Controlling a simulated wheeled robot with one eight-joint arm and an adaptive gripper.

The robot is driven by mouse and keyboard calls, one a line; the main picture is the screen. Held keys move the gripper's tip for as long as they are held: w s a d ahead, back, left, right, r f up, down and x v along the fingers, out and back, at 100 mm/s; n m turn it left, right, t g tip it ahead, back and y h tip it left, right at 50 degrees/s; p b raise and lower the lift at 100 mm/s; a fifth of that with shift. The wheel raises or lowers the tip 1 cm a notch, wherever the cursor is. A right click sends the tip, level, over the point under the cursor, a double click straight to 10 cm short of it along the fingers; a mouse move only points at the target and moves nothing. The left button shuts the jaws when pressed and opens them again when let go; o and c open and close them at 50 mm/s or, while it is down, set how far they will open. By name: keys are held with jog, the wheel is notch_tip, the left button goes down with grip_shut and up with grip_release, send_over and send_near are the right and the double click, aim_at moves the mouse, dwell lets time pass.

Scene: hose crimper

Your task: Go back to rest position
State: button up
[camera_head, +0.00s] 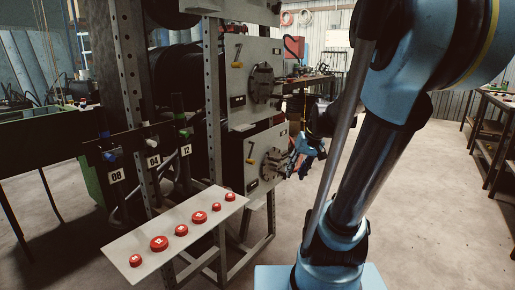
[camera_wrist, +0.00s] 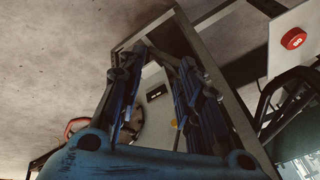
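My gripper (camera_head: 303,155) is in front of the lower crimper (camera_head: 267,160), close to its round die head. In the head view it is small and partly hidden behind my arm, and I cannot tell whether it touches the die head. In the wrist view the two blue fingers of my gripper (camera_wrist: 156,62) stand apart with nothing held between them. The pale machine face (camera_wrist: 157,92) with a small dark label shows beyond the gap. An upper crimper (camera_head: 253,80) with a similar head and yellow lever sits above the lower one.
A white panel (camera_head: 150,224) with several red buttons juts out at the front left. The metal frame (camera_head: 222,110) holds the crimpers. Numbered hose hangers (camera_head: 153,162) stand to the left. A workbench (camera_head: 490,120) is at the far right. Open concrete floor (camera_head: 415,215) lies right of the crimpers.

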jog(key=s+d+f+h, duration=0.1)
jog(key=s+f, duration=0.3)
jog(key=s, duration=0.4)
jog(key=s+d+f+m+h, duration=0.1)
jog(key=s+d+f+h, duration=0.1)
jog(key=s, duration=0.5)
jog(key=shift+s+d+f, duration=0.35)
jog(key=shift+d+f, duration=0.45)
jog(key=shift+f, duration=0.05)
